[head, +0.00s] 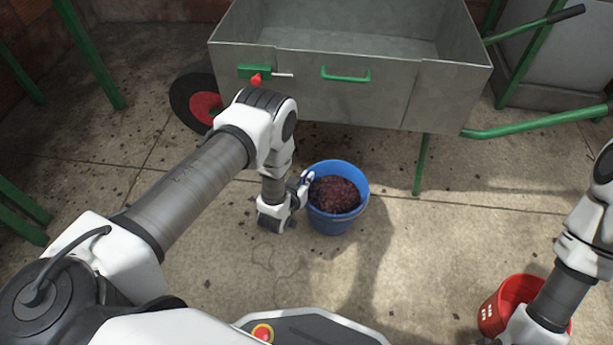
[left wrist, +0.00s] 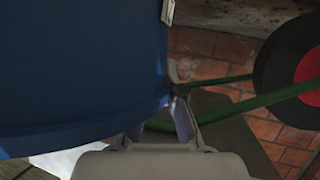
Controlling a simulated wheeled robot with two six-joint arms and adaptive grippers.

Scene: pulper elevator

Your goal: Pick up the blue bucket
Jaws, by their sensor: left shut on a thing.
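The blue bucket (head: 337,222) is upright below the metal cart in the head view, with dark reddish pulp (head: 335,194) inside. My left gripper (head: 306,186) is at its left rim, shut on the bucket. In the left wrist view the bucket's blue wall (left wrist: 75,65) fills the upper left, and the left gripper's fingers (left wrist: 160,125) are at its edge. I cannot tell whether the bucket's base touches the floor. My right arm is at the right edge of the head view over a red bucket; its gripper fingers do not show.
A grey metal cart (head: 350,95) with green handles and legs stands just behind the bucket. Its red-hubbed wheel (head: 205,105) is to the left. The red bucket (head: 498,310) is at lower right. Green posts (head: 90,55) stand at left. Concrete floor (head: 430,260) around the blue bucket is mostly clear.

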